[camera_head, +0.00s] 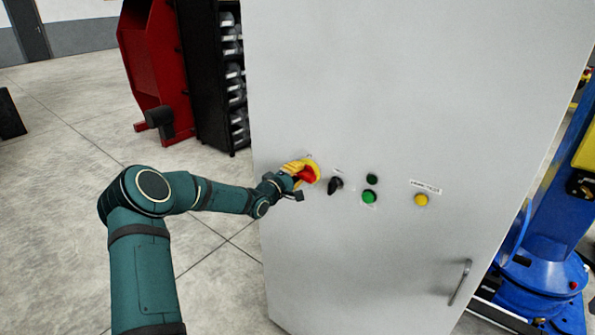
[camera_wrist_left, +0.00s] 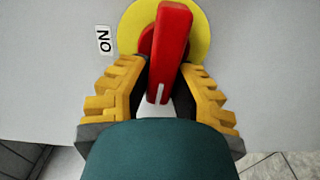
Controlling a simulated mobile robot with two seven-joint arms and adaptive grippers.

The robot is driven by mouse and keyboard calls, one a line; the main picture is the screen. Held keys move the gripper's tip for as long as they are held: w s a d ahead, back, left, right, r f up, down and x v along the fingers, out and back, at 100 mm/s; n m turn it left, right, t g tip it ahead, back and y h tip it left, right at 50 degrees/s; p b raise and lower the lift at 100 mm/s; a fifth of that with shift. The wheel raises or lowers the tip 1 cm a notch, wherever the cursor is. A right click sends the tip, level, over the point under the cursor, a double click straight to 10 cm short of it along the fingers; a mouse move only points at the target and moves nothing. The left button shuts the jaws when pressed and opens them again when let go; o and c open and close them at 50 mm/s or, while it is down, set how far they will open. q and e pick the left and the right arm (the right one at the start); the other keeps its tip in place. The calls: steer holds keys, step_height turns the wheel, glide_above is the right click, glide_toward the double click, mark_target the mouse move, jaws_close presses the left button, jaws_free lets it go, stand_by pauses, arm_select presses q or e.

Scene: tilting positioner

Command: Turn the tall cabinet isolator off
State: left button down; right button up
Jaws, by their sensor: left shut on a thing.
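The isolator is a red handle (camera_wrist_left: 172,45) on a round yellow plate (camera_wrist_left: 207,25), on the front of the tall grey cabinet (camera_head: 400,90). In the head view the red handle (camera_head: 308,175) is partly covered by my left gripper (camera_head: 298,173), at the cabinet's left side. In the left wrist view my left gripper (camera_wrist_left: 160,80) has one yellow-padded finger on each side of the handle and is shut on it. A white mark shows at the handle's near end. A small ON label (camera_wrist_left: 103,40) is left of the plate. My right gripper is not in view.
Right of the isolator are a black selector knob (camera_head: 335,185), a dark button (camera_head: 372,179), a green button (camera_head: 369,197) and a yellow button (camera_head: 421,200). A door handle (camera_head: 460,281) sticks out lower right. A blue machine (camera_head: 545,260) stands to the right.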

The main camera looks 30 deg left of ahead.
arm_select(q)
steer(key=shift+n, duration=0.5)
steer(key=c, duration=0.8)
jaws_free()
steer(key=shift+f, duration=0.1)
steer(key=s, duration=0.8)
steer(key=s+a, duration=0.1)
steer(key=s, duration=0.3)
steer(key=shift+d, duration=0.1)
